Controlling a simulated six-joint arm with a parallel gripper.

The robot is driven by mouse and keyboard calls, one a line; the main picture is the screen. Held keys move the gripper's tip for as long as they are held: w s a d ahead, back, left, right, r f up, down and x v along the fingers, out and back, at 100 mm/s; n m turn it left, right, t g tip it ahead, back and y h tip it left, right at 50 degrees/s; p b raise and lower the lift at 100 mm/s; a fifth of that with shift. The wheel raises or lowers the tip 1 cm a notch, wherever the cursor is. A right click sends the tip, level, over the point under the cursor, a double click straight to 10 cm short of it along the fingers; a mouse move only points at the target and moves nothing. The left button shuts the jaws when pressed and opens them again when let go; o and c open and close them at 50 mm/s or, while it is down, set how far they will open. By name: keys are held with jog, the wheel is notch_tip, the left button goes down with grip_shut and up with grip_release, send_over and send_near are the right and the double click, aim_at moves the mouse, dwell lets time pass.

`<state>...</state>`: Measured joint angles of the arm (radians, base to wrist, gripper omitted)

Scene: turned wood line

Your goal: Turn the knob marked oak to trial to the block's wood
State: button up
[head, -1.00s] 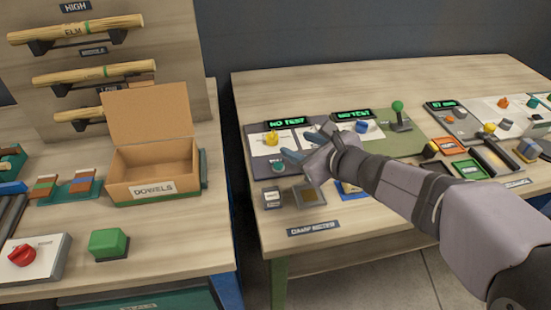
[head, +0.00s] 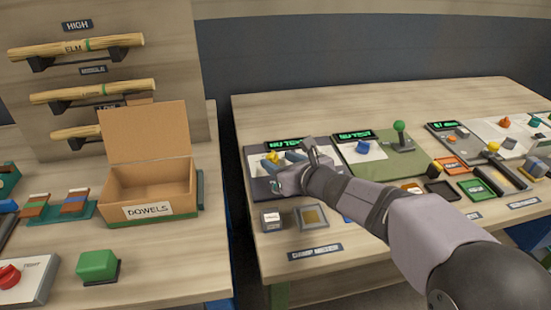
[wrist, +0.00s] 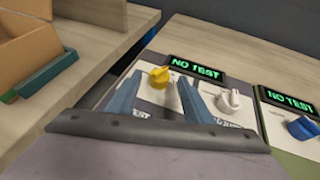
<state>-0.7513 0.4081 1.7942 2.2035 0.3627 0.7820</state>
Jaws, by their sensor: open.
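The left moisture panel has a yellow knob (wrist: 160,76) and a white knob (wrist: 232,101) on white plates; their markings are too small to read, so I cannot tell which is marked oak. In the head view the yellow knob (head: 272,157) shows just past my fingers, and the white one is hidden by the gripper. My gripper (wrist: 158,93) is open and empty, its blue fingers on either side of the view toward the yellow knob, apparently short of it. A small labelled block (head: 271,219) stands in front of the panel; its label is unreadable.
A display (wrist: 196,67) above the knobs reads NO TEST. To the right is a panel with a blue knob (head: 362,149) and a green-topped lever (head: 400,135). A square pad (head: 312,217) lies beside the block. A dowels box (head: 150,185) stands on the left bench.

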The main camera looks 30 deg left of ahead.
jog(key=shift+x, duration=1.4)
jog(key=shift+c, duration=0.7)
jog(key=c, duration=0.9)
jog(key=p, duration=0.2)
jog(key=r+n+g+p, duration=0.1)
jog(key=p, duration=0.1)
jog(key=shift+w+d+y, duration=0.1)
jog(key=shift+w+y, duration=0.05)
jog(key=shift+y, duration=0.15)
jog(key=shift+w+n+g+y+p, duration=0.1)
jog(key=shift+n+g+y+p, duration=0.2)
jog(key=shift+n+g+p, duration=0.55)
jog(key=shift+f+g+p, duration=0.3)
jog(key=shift+g+p, duration=0.05)
jog(key=shift+p, duration=0.25)
jog(key=o, duration=1)
jog(key=shift+f, duration=0.1)
